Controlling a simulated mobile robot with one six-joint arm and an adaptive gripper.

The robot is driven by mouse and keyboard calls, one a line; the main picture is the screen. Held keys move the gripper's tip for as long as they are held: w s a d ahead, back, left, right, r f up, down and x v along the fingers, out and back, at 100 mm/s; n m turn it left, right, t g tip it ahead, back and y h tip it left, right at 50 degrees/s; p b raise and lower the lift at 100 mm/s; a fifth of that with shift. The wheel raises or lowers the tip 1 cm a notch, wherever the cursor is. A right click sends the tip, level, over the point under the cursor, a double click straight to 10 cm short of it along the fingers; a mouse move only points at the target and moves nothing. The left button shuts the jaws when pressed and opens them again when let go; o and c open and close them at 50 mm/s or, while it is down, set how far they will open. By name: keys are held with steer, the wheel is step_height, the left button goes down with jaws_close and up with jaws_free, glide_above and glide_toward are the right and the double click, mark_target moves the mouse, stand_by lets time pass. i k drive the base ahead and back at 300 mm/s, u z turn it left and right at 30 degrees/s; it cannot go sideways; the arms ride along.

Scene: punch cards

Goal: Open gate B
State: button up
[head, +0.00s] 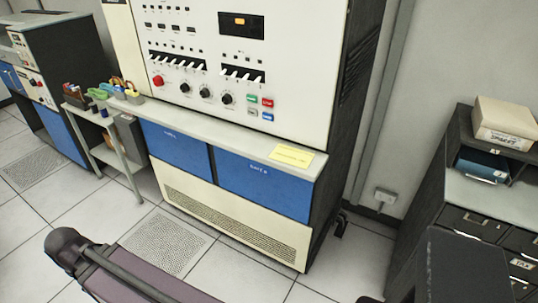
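A cream control console (300,60) with a dark right side stands in the middle of the head view. Below its ledge are two blue panels, a left one (175,152) and a right one (262,188). Both look closed and flush with the front. Each bears a small white label, too small to read surely, so I cannot tell which, if either, is gate B. Above the ledge are two rows of white toggle levers, a left row (177,61) and a right row (243,74), with black knobs below. My gripper is not in view.
A yellow note (291,156) lies on the ledge. Small green, red, grey and blue buttons sit above it. A chair (135,272) stands in front at the lower left. A dark drawer cabinet (470,222) with boxes is at right. White tiled floor between is partly clear.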

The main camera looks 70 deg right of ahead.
mark_target(288, 194)
steer(key=z, duration=1.4)
steer(key=k, duration=0.95)
steer(key=i, duration=0.75)
